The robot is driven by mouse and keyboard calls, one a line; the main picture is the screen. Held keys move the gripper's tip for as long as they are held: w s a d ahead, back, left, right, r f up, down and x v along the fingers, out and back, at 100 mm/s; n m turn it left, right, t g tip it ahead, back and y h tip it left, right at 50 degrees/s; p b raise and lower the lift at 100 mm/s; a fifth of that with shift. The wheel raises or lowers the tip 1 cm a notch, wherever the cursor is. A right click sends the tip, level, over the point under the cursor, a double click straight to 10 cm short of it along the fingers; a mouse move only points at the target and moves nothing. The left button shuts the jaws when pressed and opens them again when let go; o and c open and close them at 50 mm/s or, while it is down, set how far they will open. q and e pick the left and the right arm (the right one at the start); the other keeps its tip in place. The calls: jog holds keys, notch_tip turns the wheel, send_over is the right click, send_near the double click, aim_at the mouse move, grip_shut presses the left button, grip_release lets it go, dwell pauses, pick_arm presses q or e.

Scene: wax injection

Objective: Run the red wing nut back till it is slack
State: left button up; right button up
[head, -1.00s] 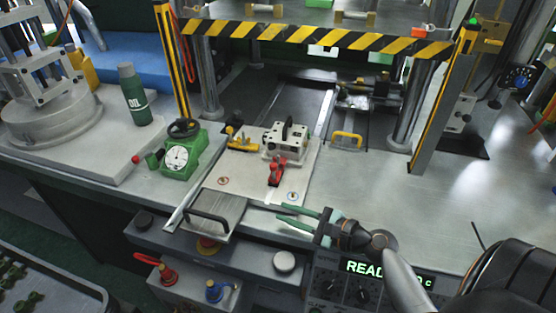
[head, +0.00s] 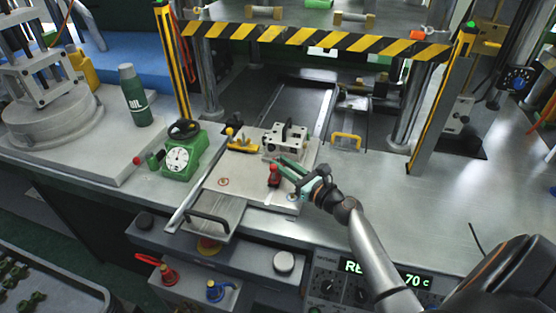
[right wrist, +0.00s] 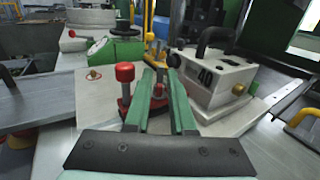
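A red clamp piece (head: 274,177) stands on the pale plate (head: 240,188) in front of the white metal block (head: 287,138). In the right wrist view it shows as a red-capped post (right wrist: 124,74) left of the fingers, with more red metal (right wrist: 158,91) seen in the gap between them. I cannot make out the wing shape clearly. My right gripper (head: 281,166) has its green fingers pointing at the block, right beside the red piece. The fingers (right wrist: 160,72) are apart, with no clear grip on the red part. My left gripper is not in view.
A green dial gauge (head: 180,155) and a yellow-handled clamp (head: 242,144) stand to the left. A flat plate with a black handle (head: 210,222) lies in front. A striped bar (head: 310,38) spans above the back. Bare bench (head: 400,215) lies to the right.

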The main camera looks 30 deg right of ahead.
jog(key=shift+w+a, duration=0.15)
jog(key=shift+w, duration=0.8)
grip_shut()
